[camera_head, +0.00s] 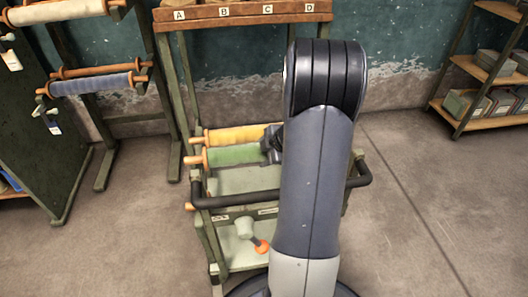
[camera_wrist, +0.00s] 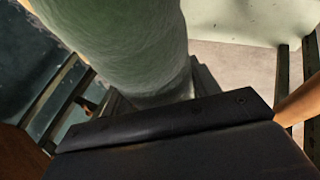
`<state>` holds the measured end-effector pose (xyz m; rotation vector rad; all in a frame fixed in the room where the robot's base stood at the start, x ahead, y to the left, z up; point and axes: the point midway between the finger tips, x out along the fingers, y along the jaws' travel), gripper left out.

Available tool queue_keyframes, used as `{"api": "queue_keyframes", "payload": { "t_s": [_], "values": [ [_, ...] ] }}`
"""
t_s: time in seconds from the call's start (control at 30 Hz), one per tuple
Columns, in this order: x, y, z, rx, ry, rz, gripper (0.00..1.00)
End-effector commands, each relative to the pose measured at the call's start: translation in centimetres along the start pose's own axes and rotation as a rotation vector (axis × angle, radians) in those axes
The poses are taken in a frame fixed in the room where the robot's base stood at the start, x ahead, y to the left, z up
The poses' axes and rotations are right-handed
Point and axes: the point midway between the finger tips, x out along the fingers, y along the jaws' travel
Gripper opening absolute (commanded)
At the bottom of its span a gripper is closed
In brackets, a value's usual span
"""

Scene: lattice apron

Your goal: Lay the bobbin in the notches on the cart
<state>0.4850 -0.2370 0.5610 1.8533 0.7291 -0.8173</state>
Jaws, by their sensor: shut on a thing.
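The pale green bobbin (camera_head: 235,154) lies across the upper part of the cart in the head view, its orange wooden end pointing left. My gripper (camera_head: 271,144) is shut on it near its right part, mostly hidden behind my arm. In the wrist view the green roll (camera_wrist: 125,45) fills the top middle, against the dark jaw. The cart (camera_head: 202,238) has a green frame and a black push handle. My arm hides its right side. I cannot make out the notches or whether the bobbin touches them.
A yellow bobbin (camera_head: 238,135) lies just behind the green one. A mallet (camera_head: 246,231) with an orange handle end lies on the cart's lower shelf. A rack with a blue bobbin (camera_head: 95,84) stands left, a labelled bench (camera_head: 245,14) behind, shelves (camera_head: 493,70) right. The right floor is clear.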

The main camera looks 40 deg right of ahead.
Motion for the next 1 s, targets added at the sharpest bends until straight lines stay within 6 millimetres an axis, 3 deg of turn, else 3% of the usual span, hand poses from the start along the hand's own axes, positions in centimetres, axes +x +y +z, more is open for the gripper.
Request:
{"api": "queue_keyframes", "payload": {
  "t_s": [1.0],
  "values": [
    [2.0, -1.3, 0.8, -0.001, 0.000, 0.001, 0.20]
  ]
}}
